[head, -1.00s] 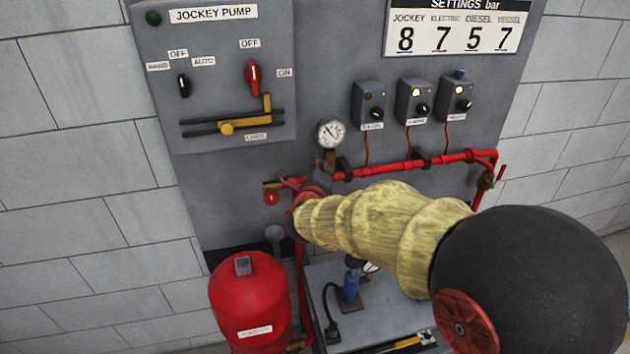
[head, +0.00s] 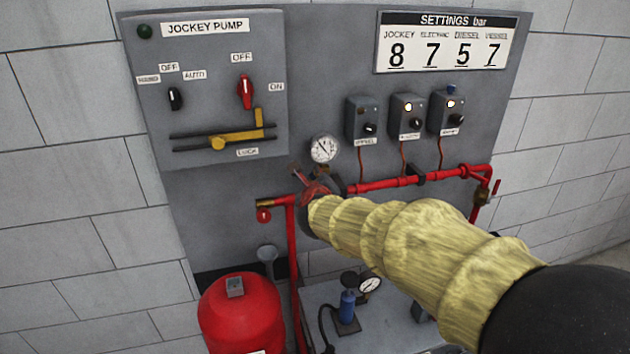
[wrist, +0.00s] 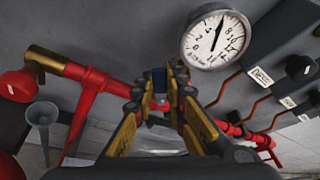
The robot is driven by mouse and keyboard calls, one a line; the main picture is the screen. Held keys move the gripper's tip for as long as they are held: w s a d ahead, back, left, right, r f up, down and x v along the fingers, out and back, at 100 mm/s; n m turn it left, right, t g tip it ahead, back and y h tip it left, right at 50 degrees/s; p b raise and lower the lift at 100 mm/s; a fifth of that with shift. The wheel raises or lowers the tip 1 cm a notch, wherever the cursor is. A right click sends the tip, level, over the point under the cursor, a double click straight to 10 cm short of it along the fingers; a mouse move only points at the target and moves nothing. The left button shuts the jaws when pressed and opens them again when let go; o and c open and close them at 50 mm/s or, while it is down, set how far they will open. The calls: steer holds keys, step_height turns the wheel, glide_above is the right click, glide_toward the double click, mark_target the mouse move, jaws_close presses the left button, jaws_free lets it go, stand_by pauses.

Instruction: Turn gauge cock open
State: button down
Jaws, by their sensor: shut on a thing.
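The round white pressure gauge (head: 323,149) stands above the red pipe on the grey panel. It is large in the wrist view (wrist: 216,36), where its dark needle points toward the upper part of the dial. My gripper (wrist: 160,82) is just below and left of the gauge in the wrist view. Its fingers are closed in on a small dark piece between the tips, at the gauge cock. The cock is mostly hidden by the fingers, so its handle angle cannot be told. In the head view my arm hides much of this spot.
The red pipe (head: 385,184) runs along the panel close to my gripper. A brass end piece (wrist: 45,60) and a grey funnel (wrist: 42,115) lie to the left. A red tank (head: 240,315) stands below. Switch boxes (head: 407,118) sit at the right.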

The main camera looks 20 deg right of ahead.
steer(key=shift+f, duration=0.25)
steer(key=c, duration=1.8)
jaws_free()
steer(key=shift+r, duration=0.1)
steer(key=shift+c, duration=0.2)
steer(key=shift+o, duration=0.4)
steer(key=shift+r, duration=0.1)
